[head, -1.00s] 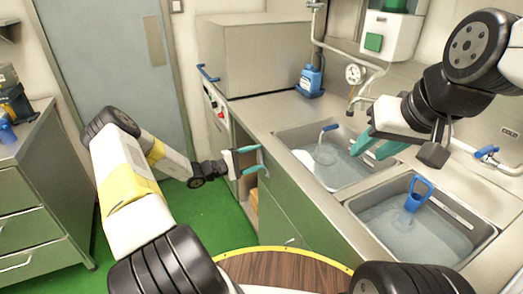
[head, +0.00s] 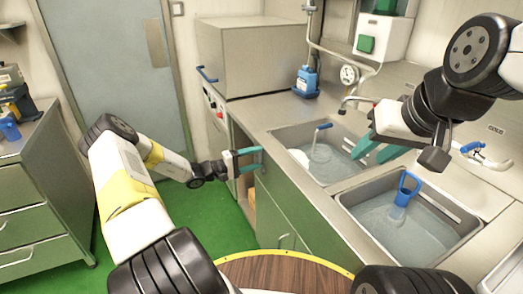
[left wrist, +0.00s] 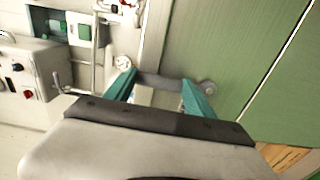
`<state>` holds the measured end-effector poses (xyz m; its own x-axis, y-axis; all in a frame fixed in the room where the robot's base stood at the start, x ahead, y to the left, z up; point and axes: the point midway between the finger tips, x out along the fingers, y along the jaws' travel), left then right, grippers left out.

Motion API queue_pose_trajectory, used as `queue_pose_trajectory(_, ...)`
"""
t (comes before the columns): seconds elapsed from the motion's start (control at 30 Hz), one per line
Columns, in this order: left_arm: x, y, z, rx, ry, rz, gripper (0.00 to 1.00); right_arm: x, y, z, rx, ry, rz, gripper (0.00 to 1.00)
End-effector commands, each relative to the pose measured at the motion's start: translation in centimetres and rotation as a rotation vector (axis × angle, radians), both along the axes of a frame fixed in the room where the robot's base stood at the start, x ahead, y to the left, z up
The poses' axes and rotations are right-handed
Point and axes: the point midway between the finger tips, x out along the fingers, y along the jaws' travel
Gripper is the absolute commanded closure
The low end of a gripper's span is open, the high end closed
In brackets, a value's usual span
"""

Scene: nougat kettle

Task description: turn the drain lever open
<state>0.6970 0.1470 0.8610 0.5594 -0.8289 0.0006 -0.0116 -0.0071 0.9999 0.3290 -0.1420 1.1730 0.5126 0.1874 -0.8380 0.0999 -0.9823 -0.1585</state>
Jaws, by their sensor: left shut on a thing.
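My left gripper (head: 257,160) is at the open front of the green sink cabinet, low beside its left end. In the left wrist view its teal fingers (left wrist: 162,88) are shut on a short grey bar (left wrist: 160,81), which I take to be the drain lever. The bar spans from one fingertip to the other, with a round grey end (left wrist: 207,87) just beyond the right finger. In the head view the bar is hidden by the fingers. My right gripper (head: 372,150) hangs over the left sink basin, its teal fingers apart and nothing visible between them.
Two water-filled basins, left (head: 330,160) and right (head: 420,232), sit in the steel counter; the right holds a blue-handled tool (head: 404,188). A blue bottle (head: 307,80) stands behind. A round wooden top (head: 280,272) is in front. Green floor (head: 215,215) lies open to the left.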

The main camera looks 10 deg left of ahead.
Motion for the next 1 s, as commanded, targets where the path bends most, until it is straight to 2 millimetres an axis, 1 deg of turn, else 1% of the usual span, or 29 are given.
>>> queue_pose_trajectory(0.17,-0.1,0.0,-0.1,0.004,-0.002,-0.002,1.00,0.0,0.0,0.0,0.000,0.000,0.000,0.64)
queue_pose_trajectory(0.2,-0.1,0.0,-0.1,0.004,-0.002,-0.002,0.30,0.0,0.0,0.0,0.000,0.000,0.000,0.64)
queue_pose_trajectory(0.27,-0.1,0.0,-0.1,0.004,-0.002,-0.002,0.18,0.0,0.0,0.0,0.000,0.000,0.000,0.64)
queue_pose_trajectory(0.3,-0.1,0.0,-0.1,0.003,-0.001,-0.002,0.15,0.0,0.0,0.0,0.000,0.000,0.000,0.64)
queue_pose_trajectory(0.57,-0.1,0.0,-0.1,0.002,-0.001,-0.001,0.15,0.0,0.0,0.0,0.000,0.000,0.000,0.64)
queue_pose_trajectory(0.67,-0.3,0.5,-0.1,0.003,-0.001,0.000,0.15,0.0,0.0,0.0,0.000,0.000,0.000,0.64)
queue_pose_trajectory(0.77,-1.0,1.6,-0.1,0.003,-0.001,0.001,0.15,0.0,0.0,0.0,0.000,0.000,0.000,0.64)
queue_pose_trajectory(1.0,-3.3,5.0,-0.1,0.004,-0.001,0.002,0.15,0.0,0.0,0.0,0.000,0.000,0.000,0.64)
